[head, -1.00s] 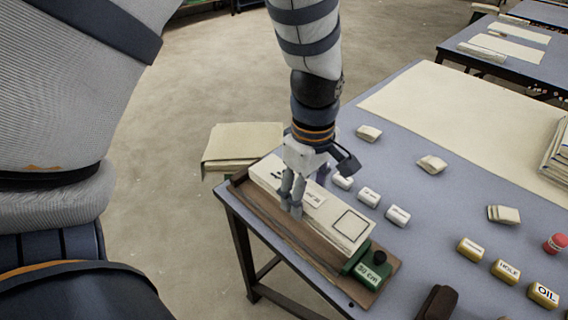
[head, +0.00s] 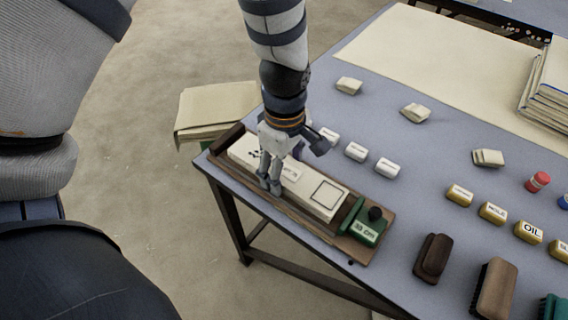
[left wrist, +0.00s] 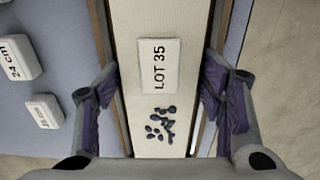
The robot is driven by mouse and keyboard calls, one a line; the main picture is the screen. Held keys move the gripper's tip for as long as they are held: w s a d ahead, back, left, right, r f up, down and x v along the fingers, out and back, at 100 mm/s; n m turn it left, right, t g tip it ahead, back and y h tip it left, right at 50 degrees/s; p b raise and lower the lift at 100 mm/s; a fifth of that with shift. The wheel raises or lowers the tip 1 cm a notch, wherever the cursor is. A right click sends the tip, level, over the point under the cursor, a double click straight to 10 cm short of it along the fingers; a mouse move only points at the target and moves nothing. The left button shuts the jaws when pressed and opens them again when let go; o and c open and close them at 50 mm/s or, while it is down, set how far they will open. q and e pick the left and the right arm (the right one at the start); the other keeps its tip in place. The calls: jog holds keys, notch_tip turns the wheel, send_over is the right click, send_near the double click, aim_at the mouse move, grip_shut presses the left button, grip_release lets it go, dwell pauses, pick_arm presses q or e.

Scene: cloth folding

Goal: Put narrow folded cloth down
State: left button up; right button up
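The narrow folded cloth (head: 318,192) is a long cream strip with a LOT 35 label, a printed square and dark spots. It lies flat in a brown wooden tray (head: 290,215) at the table's near left corner, against a green end block (head: 362,226) marked 30 cm. My left gripper (head: 270,185) points down at the strip's middle. In the left wrist view its fingers (left wrist: 160,100) are spread, one on each side of the cloth (left wrist: 160,80), with brown wood showing between fingers and cloth. My right gripper is not in view.
Small white labelled blocks (head: 356,152) stand just right of the tray. Yellow labelled blocks (head: 492,212) and brushes (head: 433,258) lie further right and nearer. A cream sheet (head: 440,60) covers the far table. Another folded cloth (head: 215,108) shows beyond the tray's left end.

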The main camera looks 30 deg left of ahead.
aim_at(284, 168)
pick_arm(q)
jog(key=shift+o, duration=0.5)
jog(key=shift+r, duration=0.1)
notch_tip(284, 168, up, 12)
jog(key=shift+r+p, duration=0.2)
jog(key=shift+p, duration=0.25)
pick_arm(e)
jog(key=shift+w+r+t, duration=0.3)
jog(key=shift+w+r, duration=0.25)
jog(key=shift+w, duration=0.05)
